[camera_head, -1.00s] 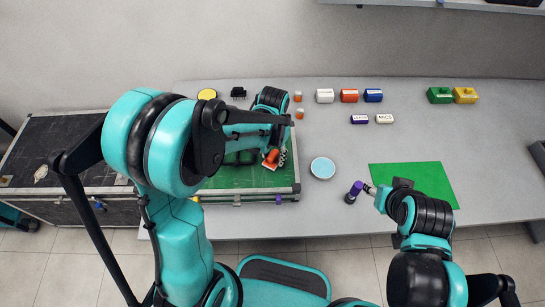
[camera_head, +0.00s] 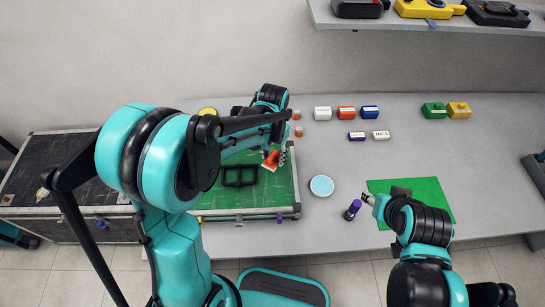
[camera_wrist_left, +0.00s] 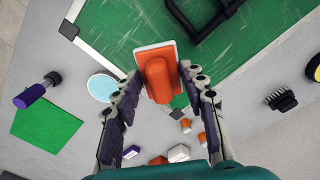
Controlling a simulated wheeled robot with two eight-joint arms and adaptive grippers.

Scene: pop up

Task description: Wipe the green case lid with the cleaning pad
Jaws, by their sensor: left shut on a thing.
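The green case lid (camera_head: 271,193) lies flat in a metal frame, with a black handle (camera_head: 239,176) on it. Pale streaks mark the lid in the left wrist view (camera_wrist_left: 120,22). The cleaning pad, white with an orange grip, shows in the head view (camera_head: 270,160) and the left wrist view (camera_wrist_left: 158,75). My left gripper (camera_wrist_left: 160,100) is shut on its orange grip, over the lid's right part. Whether the pad touches the lid is unclear. My right gripper (camera_head: 370,199) is beside a purple-and-black tool (camera_head: 352,209); its jaws are too small to read.
A light-blue round dish (camera_head: 321,186) stands right of the lid. A green mat (camera_head: 441,198) lies under my right arm. Several coloured blocks (camera_head: 346,113) line the back. A shelf (camera_head: 430,24) hangs above. The grey table (camera_head: 420,155) is clear in the middle.

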